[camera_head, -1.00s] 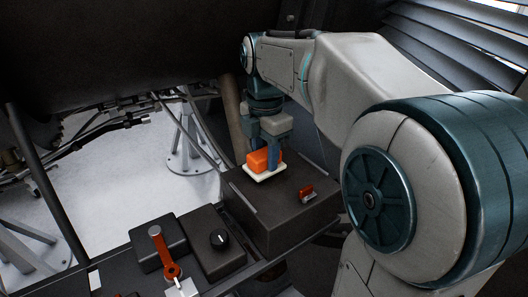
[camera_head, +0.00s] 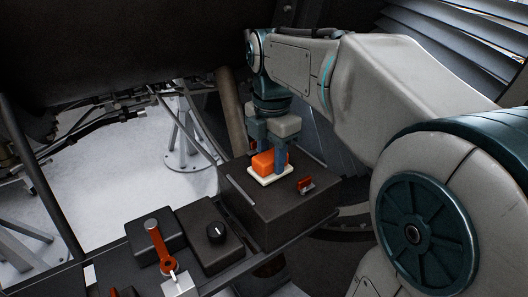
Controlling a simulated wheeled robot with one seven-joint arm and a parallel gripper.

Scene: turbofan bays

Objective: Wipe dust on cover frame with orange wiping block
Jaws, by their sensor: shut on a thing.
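The orange wiping block (camera_head: 263,161) has an orange grip on top and a pale, flat pad (camera_head: 268,177) beneath. My gripper (camera_head: 267,160) points down with its fingers on either side of the orange part, shut on it. The pad sits at or just above the top of a dark box (camera_head: 290,207); I cannot tell whether it touches. This box may be the cover frame, but I cannot tell for sure. No dust can be made out at this size.
A small red latch (camera_head: 305,184) stands on the box top, right of the block. To the lower left are a box with a black knob (camera_head: 216,232) and a red lever (camera_head: 158,245). A dark casing (camera_head: 120,50) hangs above. A pale stand (camera_head: 182,140) is behind.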

